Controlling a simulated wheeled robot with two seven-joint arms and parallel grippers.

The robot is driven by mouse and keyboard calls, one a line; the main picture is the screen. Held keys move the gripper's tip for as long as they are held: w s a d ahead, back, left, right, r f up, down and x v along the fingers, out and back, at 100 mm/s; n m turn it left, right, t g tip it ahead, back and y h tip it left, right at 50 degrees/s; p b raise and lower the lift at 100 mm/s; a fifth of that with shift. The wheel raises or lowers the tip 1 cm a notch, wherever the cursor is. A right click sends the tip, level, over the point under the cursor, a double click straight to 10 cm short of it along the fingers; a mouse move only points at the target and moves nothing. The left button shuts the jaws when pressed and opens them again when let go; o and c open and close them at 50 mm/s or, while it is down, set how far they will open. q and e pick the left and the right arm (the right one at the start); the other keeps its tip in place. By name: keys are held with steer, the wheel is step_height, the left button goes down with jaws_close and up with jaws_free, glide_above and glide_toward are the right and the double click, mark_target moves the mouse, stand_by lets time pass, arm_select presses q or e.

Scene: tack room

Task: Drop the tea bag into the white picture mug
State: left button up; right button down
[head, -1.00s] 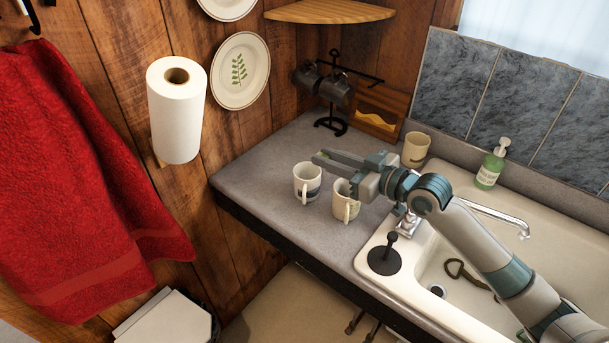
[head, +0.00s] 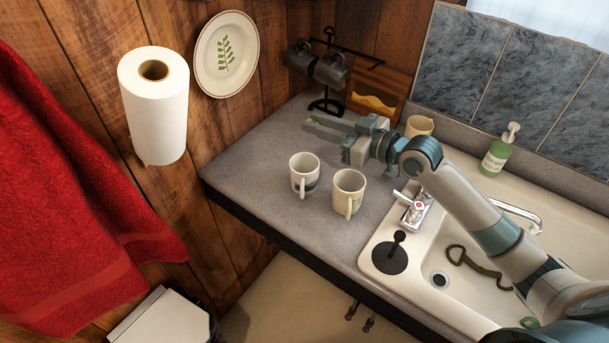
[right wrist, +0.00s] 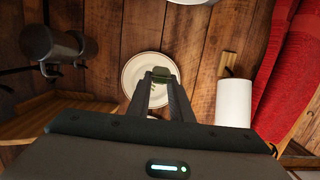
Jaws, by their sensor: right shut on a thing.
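A white mug with a dark picture band (head: 304,176) stands upright on the grey counter in the head view, its handle toward me. My right gripper (head: 310,125) points left, above and behind this mug in the picture, apart from it. In the right wrist view, its fingers (right wrist: 160,76) are shut on a small greenish thing, apparently the tea bag (right wrist: 161,73). The bag is hard to make out in the head view. The inside of the mug is mostly hidden. My left gripper is not in view.
A cream mug (head: 348,192) stands just right of the white one; another (head: 419,126) is behind my right arm. A dark mug rack (head: 327,75) stands at the back corner. The sink (head: 450,230) and soap bottle (head: 498,152) are right. The counter's left part is clear.

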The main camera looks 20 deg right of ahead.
mark_target(318, 165)
arm_select(q)
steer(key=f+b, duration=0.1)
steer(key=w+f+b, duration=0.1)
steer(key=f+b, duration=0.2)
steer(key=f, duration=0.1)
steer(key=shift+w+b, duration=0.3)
steer(key=shift+b, duration=0.1)
arm_select(e)
step_height(318, 165, down, 6)
steer(key=shift+r, duration=0.1)
steer(key=c, duration=1.5)
jaws_free()
steer(key=shift+d, duration=0.1)
